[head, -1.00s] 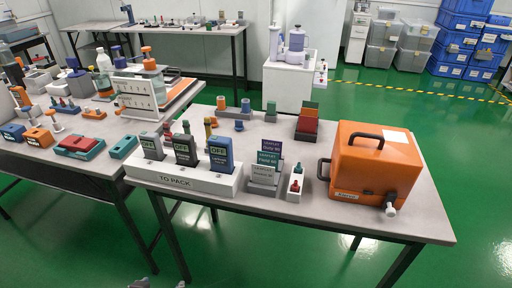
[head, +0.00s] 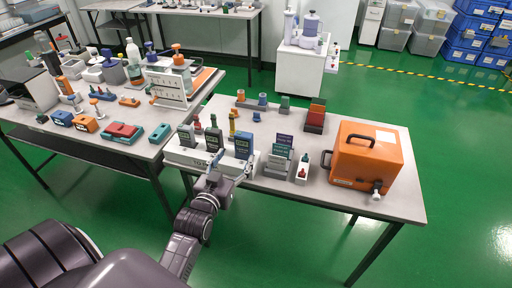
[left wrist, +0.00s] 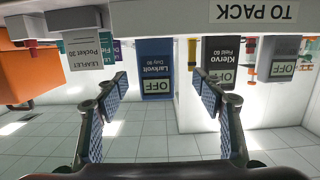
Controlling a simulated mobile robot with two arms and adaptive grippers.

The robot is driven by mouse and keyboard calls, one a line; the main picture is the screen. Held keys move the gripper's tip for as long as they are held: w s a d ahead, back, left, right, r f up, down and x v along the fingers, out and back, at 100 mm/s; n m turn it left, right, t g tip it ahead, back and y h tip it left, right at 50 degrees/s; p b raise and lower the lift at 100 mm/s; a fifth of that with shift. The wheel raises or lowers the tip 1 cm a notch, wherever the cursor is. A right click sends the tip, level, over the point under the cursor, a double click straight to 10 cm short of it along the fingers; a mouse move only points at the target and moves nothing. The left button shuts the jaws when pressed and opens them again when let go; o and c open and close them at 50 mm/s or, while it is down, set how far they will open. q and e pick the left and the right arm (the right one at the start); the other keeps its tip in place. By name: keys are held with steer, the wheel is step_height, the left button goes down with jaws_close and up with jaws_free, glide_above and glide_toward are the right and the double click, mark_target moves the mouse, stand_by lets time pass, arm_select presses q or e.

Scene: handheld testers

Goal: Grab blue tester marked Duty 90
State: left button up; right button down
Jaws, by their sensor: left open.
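The blue tester (head: 243,146) stands upright at the right end of the white TO PACK rack (head: 181,156). In the left wrist view, which is upside down, the blue tester (left wrist: 156,68) reads Duty 90 with OFF on its screen. My left gripper (head: 213,176) is open and empty in front of the rack. In the left wrist view the tester shows between and beyond the open fingers (left wrist: 163,95). A dark tester (left wrist: 221,58) marked Field 60 stands beside it, near one finger; a grey tester (left wrist: 284,58) is farther along. My right gripper is out of view.
Label cards (head: 283,147) and a small white holder (head: 302,172) stand just right of the rack. An orange case (head: 367,155) fills the table's right side. The floor in front is clear.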

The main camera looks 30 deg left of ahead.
mark_target(243, 149)
arm_select(q)
steer(key=x, duration=0.6)
steer(key=shift+w+d+p, duration=0.25)
steer(key=shift+d+p, duration=0.05)
steer(key=shift+w+a+f, duration=0.15)
steer(key=shift+w+f, duration=0.05)
steer(key=shift+w, duration=0.3)
steer(key=shift+c, duration=0.6)
steer(key=shift+r, duration=0.1)
steer(key=c, duration=1.3)
